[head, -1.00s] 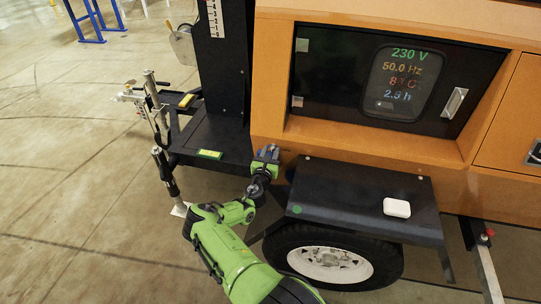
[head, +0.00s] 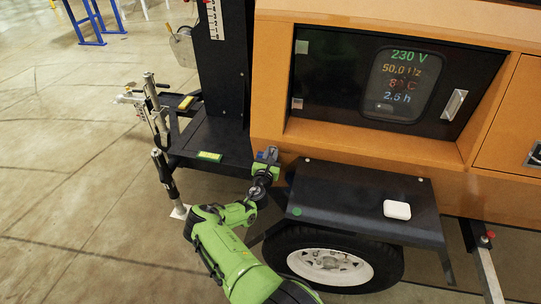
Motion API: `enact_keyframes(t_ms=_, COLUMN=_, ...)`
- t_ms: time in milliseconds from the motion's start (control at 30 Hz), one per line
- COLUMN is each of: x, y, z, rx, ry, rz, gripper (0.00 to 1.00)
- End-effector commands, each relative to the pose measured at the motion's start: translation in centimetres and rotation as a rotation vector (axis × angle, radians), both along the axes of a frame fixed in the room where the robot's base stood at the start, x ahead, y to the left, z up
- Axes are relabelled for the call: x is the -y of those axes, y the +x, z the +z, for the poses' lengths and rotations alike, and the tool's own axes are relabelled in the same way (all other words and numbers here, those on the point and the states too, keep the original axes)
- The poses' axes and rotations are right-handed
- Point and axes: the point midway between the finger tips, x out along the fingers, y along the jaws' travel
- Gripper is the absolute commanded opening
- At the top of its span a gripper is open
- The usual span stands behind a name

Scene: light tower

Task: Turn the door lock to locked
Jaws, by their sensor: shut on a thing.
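My gripper (head: 267,157), at the end of my green arm, is at the lower left corner of the orange housing (head: 390,152). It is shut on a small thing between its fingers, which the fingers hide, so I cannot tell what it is. A dark door (head: 340,100) with a display is set into the housing, with a silver latch (head: 454,104) on its right side. Another latch (head: 536,153) is on the orange door at the right edge. My gripper is well apart from both latches. I cannot tell which fitting is the door lock.
A black fender (head: 360,192) with a white box (head: 397,209) on it is above the wheel (head: 333,265), right of my gripper. A black mast (head: 224,60) and a trailer hitch (head: 150,110) stand to the left.

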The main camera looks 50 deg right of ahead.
Motion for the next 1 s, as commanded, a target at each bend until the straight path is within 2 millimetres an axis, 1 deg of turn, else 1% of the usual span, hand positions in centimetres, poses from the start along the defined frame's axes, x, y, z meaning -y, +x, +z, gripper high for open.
enact_keyframes(t_ms=700, x=0.6, y=-1.1, z=-0.9, rx=0.569, ry=0.248, rz=0.133, gripper=0.0)
enact_keyframes(t_ms=1000, x=0.7, y=-1.3, z=-1.1, rx=0.751, ry=0.326, rz=0.176, gripper=0.0)
